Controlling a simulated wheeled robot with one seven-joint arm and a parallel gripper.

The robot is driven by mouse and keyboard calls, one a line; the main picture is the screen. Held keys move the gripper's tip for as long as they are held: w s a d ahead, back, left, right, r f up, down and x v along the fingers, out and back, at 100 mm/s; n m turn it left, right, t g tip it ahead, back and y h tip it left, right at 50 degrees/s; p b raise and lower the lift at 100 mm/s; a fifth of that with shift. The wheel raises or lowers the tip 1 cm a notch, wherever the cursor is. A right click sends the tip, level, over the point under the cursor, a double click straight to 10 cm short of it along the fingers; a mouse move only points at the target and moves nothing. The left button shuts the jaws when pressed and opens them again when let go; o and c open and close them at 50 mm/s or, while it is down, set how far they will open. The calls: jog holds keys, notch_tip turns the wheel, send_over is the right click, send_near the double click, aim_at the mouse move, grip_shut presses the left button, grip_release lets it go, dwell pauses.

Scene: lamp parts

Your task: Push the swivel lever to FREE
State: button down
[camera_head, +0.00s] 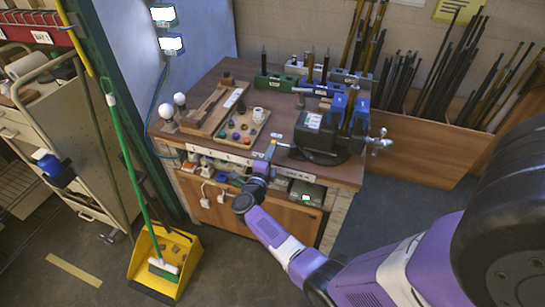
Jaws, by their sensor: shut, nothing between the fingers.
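The vise (320,135) stands at the front right of the workbench, dark-bodied with blue jaw parts. A short dark lever (286,146) sticks out to the left from its base, low over the bench top. A small white label (277,135) lies just behind it; its lettering is too small to read. My gripper (270,150) is shut and empty at the bench's front edge, close to the lever's left end. I cannot tell whether it touches the lever. My purple arm reaches up to it from the lower right.
The workbench (215,92) holds a wooden tray with coloured knobs (240,128), white bulbs (167,111) at left and several small fixtures at the back. A wooden bin of rods (420,140) stands to the right. A yellow dustpan (160,265) and green broom are on the floor at left.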

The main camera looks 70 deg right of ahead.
jog(key=m+g+b, duration=0.1)
jog(key=w+d+g+b, duration=0.1)
jog(key=shift+f+m+g+b, duration=0.3)
jog(key=shift+f+m+g, duration=0.05)
jog(key=shift+m+g, duration=0.05)
jog(key=m+g+b, duration=0.1)
jog(key=b, duration=0.1)
jog(key=d+m+g+b, duration=0.1)
jog(key=g+b, duration=0.1)
jog(key=shift+w+d+f+b, duration=0.1)
jog(key=shift+w+d+b, duration=0.1)
jog(key=shift+w+b, duration=0.1)
jog(key=d+m+g+b, duration=0.1)
jog(key=g+b, duration=0.1)
jog(key=shift+m+g+y+b, duration=0.3)
jog(key=shift+y+b, duration=0.05)
jog(key=shift+y, duration=0.05)
jog(key=shift+d+r+b, duration=0.4)
jog(key=shift+d+b, duration=0.05)
jog(key=shift+b, duration=0.05)
jog(key=shift+d, duration=0.1)
jog(key=shift+w, duration=0.1)
